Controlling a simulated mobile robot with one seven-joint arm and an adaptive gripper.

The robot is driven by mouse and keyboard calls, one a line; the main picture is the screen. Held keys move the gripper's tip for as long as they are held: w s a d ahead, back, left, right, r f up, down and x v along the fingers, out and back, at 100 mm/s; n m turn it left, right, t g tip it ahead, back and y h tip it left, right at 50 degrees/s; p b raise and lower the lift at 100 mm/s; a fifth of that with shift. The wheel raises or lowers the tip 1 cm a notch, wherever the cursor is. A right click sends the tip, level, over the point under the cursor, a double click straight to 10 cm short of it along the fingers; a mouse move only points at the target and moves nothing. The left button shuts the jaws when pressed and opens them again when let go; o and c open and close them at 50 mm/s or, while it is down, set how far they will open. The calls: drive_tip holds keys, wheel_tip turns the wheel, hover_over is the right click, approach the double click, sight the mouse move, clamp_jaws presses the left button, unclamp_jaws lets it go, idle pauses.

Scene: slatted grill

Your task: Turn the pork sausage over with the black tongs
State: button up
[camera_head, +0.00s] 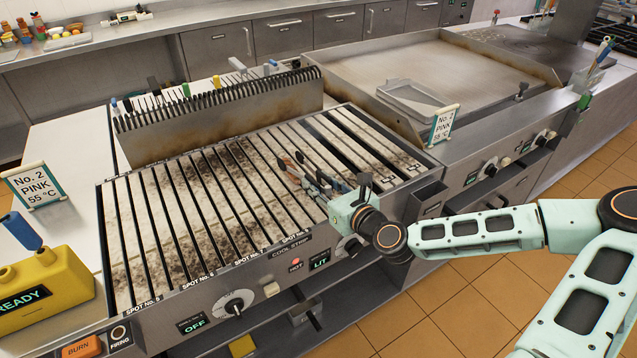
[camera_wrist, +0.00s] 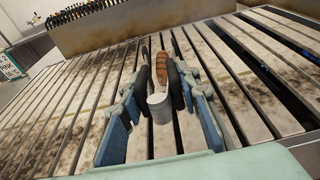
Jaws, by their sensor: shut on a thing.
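The pork sausage (camera_wrist: 165,70) is brown with darker marks and shows in the wrist view just beyond my fingertips, between the slim arms of the tongs. My gripper (camera_wrist: 159,88) is shut on the tongs (camera_wrist: 161,106), whose pale grey rounded end sits between my dark finger pads. In the head view my gripper (camera_head: 324,184) is low over the right part of the slatted grill (camera_head: 205,200), with the tongs (camera_head: 287,163) reaching toward the back left. The sausage (camera_head: 300,157) is small there. Whether the tongs' tips press on it, and whether it touches the slats, I cannot tell.
A raised rack (camera_head: 220,115) with a row of prongs stands along the grill's back. A "No. 2 PINK 55 °C" sign (camera_head: 36,186) is at left, another (camera_head: 443,124) at right. A yellow READY box (camera_head: 45,285) stands front left. The grill's left slats are clear.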

drive_tip(key=shift+s+d+r+p, duration=0.2)
drive_tip(key=shift+s+r+p, duration=0.1)
drive_tip(key=shift+r+p, duration=0.35)
drive_tip(key=shift+s+d+r+p, duration=0.15)
drive_tip(key=shift+s+r+p, duration=0.2)
drive_tip(key=shift+r, duration=0.4)
wheel_tip(320, 180, up, 4)
drive_tip(key=p, duration=0.3)
drive_tip(key=shift+w+p, duration=0.1)
drive_tip(key=shift+p, duration=0.2)
drive_tip(key=shift+o, duration=1)
clamp_jaws()
wheel_tip(320, 180, up, 3)
drive_tip(key=shift+f, duration=0.1)
